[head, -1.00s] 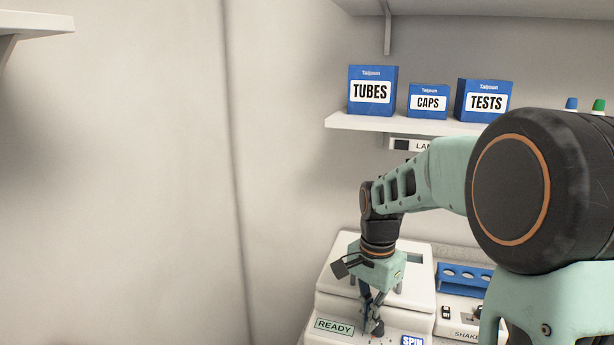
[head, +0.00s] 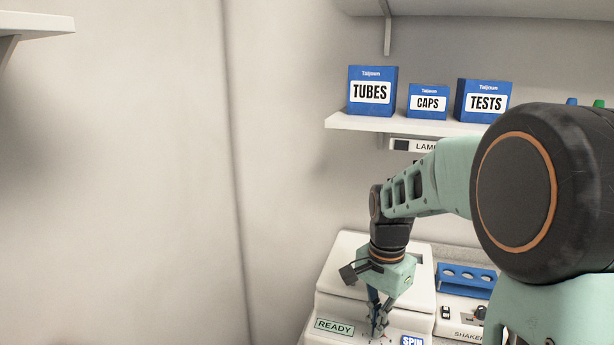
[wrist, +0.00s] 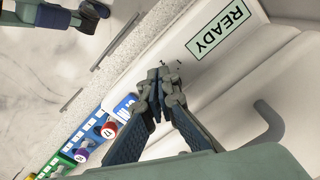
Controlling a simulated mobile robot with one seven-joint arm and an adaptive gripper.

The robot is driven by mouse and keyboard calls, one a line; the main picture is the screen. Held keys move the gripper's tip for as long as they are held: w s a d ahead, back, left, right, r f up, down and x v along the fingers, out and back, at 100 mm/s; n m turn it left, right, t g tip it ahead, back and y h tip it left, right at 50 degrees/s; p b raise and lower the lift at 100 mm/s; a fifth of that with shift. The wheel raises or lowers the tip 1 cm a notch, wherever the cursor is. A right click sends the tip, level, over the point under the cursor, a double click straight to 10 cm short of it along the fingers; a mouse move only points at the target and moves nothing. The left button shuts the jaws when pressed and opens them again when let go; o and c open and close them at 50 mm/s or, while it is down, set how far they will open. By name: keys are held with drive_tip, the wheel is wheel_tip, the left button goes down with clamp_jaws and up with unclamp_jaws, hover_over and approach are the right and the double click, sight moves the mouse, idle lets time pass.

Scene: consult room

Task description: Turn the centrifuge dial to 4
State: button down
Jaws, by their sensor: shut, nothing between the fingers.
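The centrifuge is a white machine (head: 340,268) low in the head view, with a green READY label (head: 335,327) and a blue SPIN button (head: 412,341) on its front. My gripper (head: 379,331) points down at the front panel between the two. Small dark scale marks show around the fingertips. In the wrist view my gripper (wrist: 158,82) is shut, its tips together over the panel near the READY label (wrist: 218,30). The dial itself is hidden by the fingers, so I cannot read its setting or tell whether the fingers touch it.
A blue rack (head: 466,278) and a white shaker (head: 462,318) stand right of the centrifuge. In the wrist view, colored caps, one red (wrist: 109,130), sit by racks. Above, a shelf (head: 345,122) bears boxes marked TUBES (head: 371,92), CAPS (head: 428,103) and TESTS (head: 486,102).

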sight(374, 344)
drive_tip(key=shift+d, duration=0.1)
drive_tip(key=shift+s, duration=0.2)
wheel_tip(374, 344, up, 6)
drive_tip(key=p, duration=0.4)
drive_tip(key=shift+a, duration=0.2)
drive_tip(key=shift+s, duration=0.1)
